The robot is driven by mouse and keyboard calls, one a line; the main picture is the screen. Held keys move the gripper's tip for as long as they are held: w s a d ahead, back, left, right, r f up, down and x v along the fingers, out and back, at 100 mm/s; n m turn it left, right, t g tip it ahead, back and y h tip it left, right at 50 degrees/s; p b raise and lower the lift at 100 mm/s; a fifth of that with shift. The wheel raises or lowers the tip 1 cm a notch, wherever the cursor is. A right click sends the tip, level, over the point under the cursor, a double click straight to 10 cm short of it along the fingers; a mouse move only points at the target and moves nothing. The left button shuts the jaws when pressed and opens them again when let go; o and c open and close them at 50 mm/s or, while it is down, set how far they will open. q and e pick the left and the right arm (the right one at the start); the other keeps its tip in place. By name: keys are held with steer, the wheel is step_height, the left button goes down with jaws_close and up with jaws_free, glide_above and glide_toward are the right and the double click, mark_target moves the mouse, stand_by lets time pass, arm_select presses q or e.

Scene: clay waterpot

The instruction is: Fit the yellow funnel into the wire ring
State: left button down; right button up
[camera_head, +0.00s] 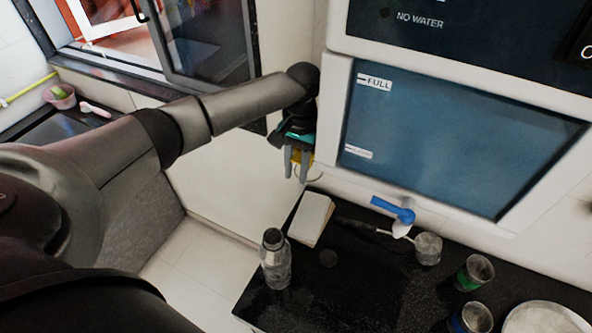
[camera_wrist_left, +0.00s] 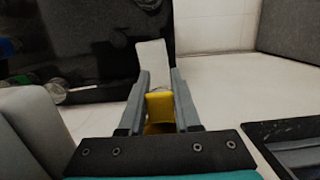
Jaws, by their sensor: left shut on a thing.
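My left gripper (camera_head: 296,174) points down beside the left edge of the large blue-fronted dispenser. It is shut on the yellow funnel (camera_head: 307,157), which shows only partly behind the fingers. In the left wrist view the funnel (camera_wrist_left: 160,105) sits between the two grey fingers (camera_wrist_left: 160,78), and part of it is hidden by the gripper. A thin wire ring (camera_head: 317,179) shows as a faint arc by the fingertips, near the dispenser's lower left corner. I cannot tell whether the funnel touches the ring or is inside it. My right gripper is not in view.
The dispenser panel (camera_head: 450,140) stands close on the right. Below is a black counter (camera_head: 350,290) with a white box (camera_head: 311,218), a grey bottle (camera_head: 275,262), a blue tap (camera_head: 396,208) above, and several cups (camera_head: 428,248). A window stands at upper left.

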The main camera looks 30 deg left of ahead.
arm_select(q)
step_height(320, 180, down, 6)
steer(key=b, duration=0.1)
steer(key=shift+f+b, duration=0.2)
steer(key=shift+b, duration=0.15)
stand_by(0.3)
steer(key=c, duration=0.5)
jaws_free()
steer(key=shift+c, duration=0.2)
steer(key=r, duration=0.5)
steer(key=w+r, duration=0.1)
steer(key=r, duration=0.4)
steer(key=w+r, duration=0.1)
steer(key=r, duration=0.4)
steer(key=shift+r, duration=0.1)
